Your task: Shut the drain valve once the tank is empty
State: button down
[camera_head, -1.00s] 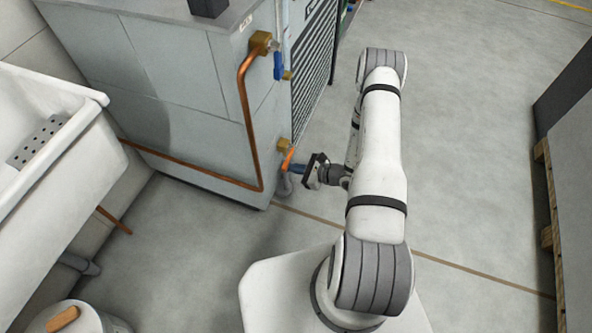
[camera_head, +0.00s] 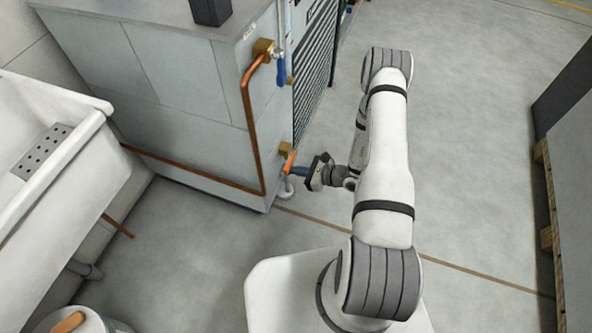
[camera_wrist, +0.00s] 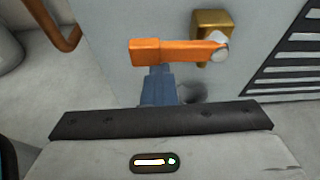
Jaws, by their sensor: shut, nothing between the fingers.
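The valve low on the grey unit's corner has a brass body (camera_head: 285,148) and an orange lever (camera_head: 289,161). In the wrist view the lever (camera_wrist: 165,51) lies sideways, its bolt at the right on the brass body (camera_wrist: 211,30) and its free end at the left. My gripper (camera_head: 297,171) is at the lever's lower end. Its blue fingers (camera_wrist: 160,84) are together, just below the lever's free half; I cannot tell whether they touch it. The grey unit (camera_head: 160,110) is seen from outside, so its water level is hidden.
A copper pipe (camera_head: 253,120) runs down and along the unit's face. Higher up is a blue-handled valve (camera_head: 281,70). A white sink (camera_head: 60,160) stands at left, a pallet (camera_head: 547,190) at right. A small pale round thing (camera_head: 286,189) sits below the lever.

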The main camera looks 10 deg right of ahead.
jog(key=shift+w+r, duration=0.2)
jog(key=shift+r, duration=0.2)
notch_tip(320, 180, down, 5)
jog(key=b, duration=0.3)
jog(key=p+v, duration=0.3)
jog(key=v, duration=0.7)
jog(key=shift+s+r, duration=0.15)
jog(key=shift+r, duration=0.1)
